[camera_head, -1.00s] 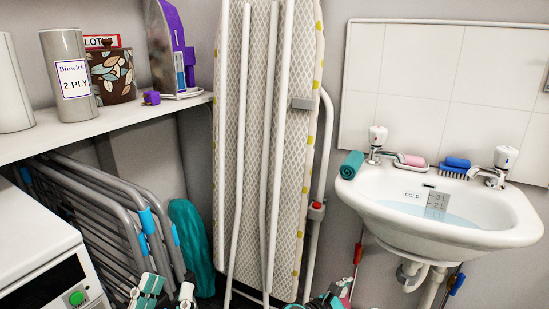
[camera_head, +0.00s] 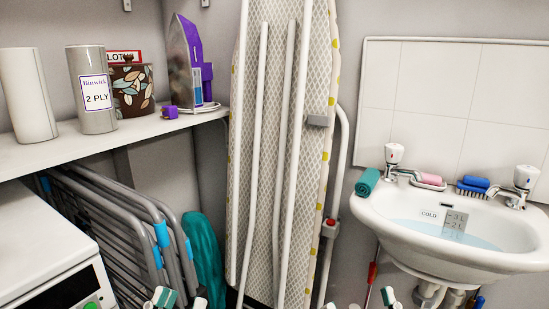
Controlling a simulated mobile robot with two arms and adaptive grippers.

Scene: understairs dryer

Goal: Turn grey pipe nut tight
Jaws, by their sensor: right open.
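A white washbasin (camera_head: 400,240) hangs on the wall at the right, with water in its bowl. The white pipework (camera_head: 427,291) below it is cut off by the bottom edge. I cannot clearly make out the grey pipe nut there. My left gripper (camera_head: 180,300) shows only its fingertips at the bottom edge, left of the ironing board. They are apart, with nothing seen between them. My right gripper (camera_head: 359,303) shows fingertips at the bottom edge, left of the pipework. It is open and apart from the pipework.
A tall ironing board (camera_head: 258,130) leans on the wall between the shelf (camera_head: 165,128) and basin. A red-handled tool (camera_head: 372,272) hangs left of the pipework.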

